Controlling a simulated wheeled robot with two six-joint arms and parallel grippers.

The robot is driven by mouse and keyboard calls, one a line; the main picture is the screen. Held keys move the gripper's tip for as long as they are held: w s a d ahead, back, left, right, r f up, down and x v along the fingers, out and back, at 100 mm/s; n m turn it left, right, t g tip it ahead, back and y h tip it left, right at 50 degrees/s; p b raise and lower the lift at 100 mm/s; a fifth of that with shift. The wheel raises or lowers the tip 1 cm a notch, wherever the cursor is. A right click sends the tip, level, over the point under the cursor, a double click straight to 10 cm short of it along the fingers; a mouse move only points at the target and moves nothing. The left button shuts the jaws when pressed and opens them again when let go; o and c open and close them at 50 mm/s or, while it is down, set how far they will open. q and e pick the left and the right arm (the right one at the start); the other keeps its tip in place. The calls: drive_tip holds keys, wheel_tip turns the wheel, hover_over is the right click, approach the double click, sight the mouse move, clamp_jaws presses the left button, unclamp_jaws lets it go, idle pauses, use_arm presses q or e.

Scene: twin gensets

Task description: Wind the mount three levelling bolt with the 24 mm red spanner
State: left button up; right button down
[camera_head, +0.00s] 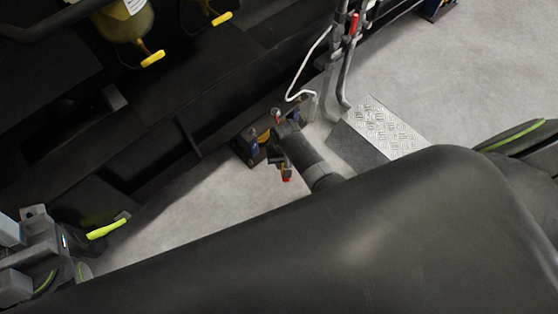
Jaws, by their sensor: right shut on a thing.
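My right gripper (277,150) is low over the floor beside the dark base frame, seen from above and partly hidden by its own wrist. It is shut on the red spanner, of which only a small red end (287,175) shows below the jaws.
The dark genset frame (140,130) fills the upper left, with yellow-handled fittings (152,59) above. Grey pipes (345,70) and a white cable (300,75) stand behind the right gripper. A chequered metal plate (385,125) lies right of it. Open floor (470,70) spreads upper right.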

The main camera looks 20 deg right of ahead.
drive_tip(key=shift+s+d+n, duration=0.15)
drive_tip(key=shift+d+n, duration=0.25)
drive_tip(key=shift+d, duration=0.55)
drive_tip(key=shift+d+p, duration=0.15)
drive_tip(key=shift+p, duration=0.15)
drive_tip(key=d+n+p, duration=0.1)
drive_tip(key=d, duration=0.2)
drive_tip(key=shift+s+d+n, duration=0.15)
drive_tip(key=shift+n, duration=0.25)
drive_tip(key=d+n, duration=0.1)
drive_tip(key=d, duration=0.2)
drive_tip(key=shift+d+n+p, duration=0.2)
drive_tip(key=shift+n+p, duration=0.15)
drive_tip(key=shift+n, duration=0.05)
